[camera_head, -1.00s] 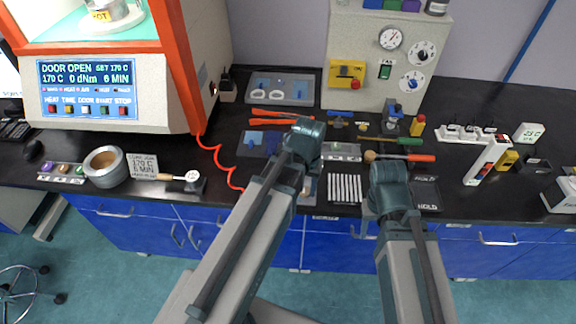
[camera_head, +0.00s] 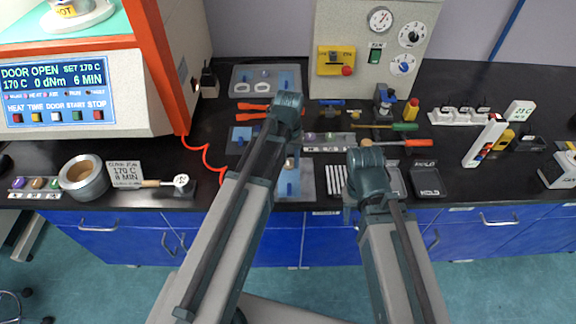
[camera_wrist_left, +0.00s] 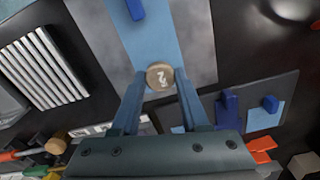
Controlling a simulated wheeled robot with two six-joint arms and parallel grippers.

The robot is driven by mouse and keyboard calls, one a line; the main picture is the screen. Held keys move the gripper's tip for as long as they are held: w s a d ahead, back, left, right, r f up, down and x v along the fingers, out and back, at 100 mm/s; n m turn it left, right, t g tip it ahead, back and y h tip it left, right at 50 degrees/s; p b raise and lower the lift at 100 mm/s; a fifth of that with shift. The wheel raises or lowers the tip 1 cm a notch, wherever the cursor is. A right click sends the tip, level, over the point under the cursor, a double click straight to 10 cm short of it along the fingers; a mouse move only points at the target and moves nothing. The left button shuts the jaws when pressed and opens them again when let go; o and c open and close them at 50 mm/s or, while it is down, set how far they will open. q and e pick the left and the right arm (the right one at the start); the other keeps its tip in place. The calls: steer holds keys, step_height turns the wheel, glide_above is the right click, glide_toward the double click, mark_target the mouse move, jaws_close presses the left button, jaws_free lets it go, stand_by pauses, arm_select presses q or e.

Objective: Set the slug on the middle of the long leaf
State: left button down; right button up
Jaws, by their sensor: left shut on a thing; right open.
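My left gripper (camera_wrist_left: 159,78) is shut on the slug (camera_wrist_left: 160,74), a small tan disc with a white mark on its face. In the left wrist view the slug appears over the light-blue long leaf (camera_wrist_left: 150,45), which lies on a grey plate (camera_wrist_left: 198,35). I cannot tell whether the slug touches the leaf. In the head view the plate (camera_head: 308,180) is partly hidden behind my left arm; the slug shows there as a small tan spot (camera_head: 290,163). My right gripper (camera_head: 367,168) is open, to the right of the plate; its fingertips are mostly hidden.
The rheometer (camera_head: 160,60) stands at left, with a red coiled cord (camera_head: 206,155).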

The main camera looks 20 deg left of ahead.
mark_target(289, 163)
arm_select(q)
steer(key=shift+f, duration=0.6)
steer(key=shift+r, duration=0.15)
arm_select(e)
steer(key=shift+f, duration=0.45)
steer(key=shift+f, duration=0.1)
arm_select(q)
steer(key=shift+c, duration=2)
jaws_free()
step_height(289, 163, up, 12)
steer(key=p, duration=1.2)
steer(key=s+d+m+y, duration=0.1)
steer(key=s+d+m, duration=0.3)
steer(key=s+d, duration=0.6)
steer(key=s, duration=0.4)
steer(key=shift+d, duration=0.25)
arm_select(e)
step_height(289, 163, up, 12)
arm_select(q)
steer(key=shift+s, duration=0.1)
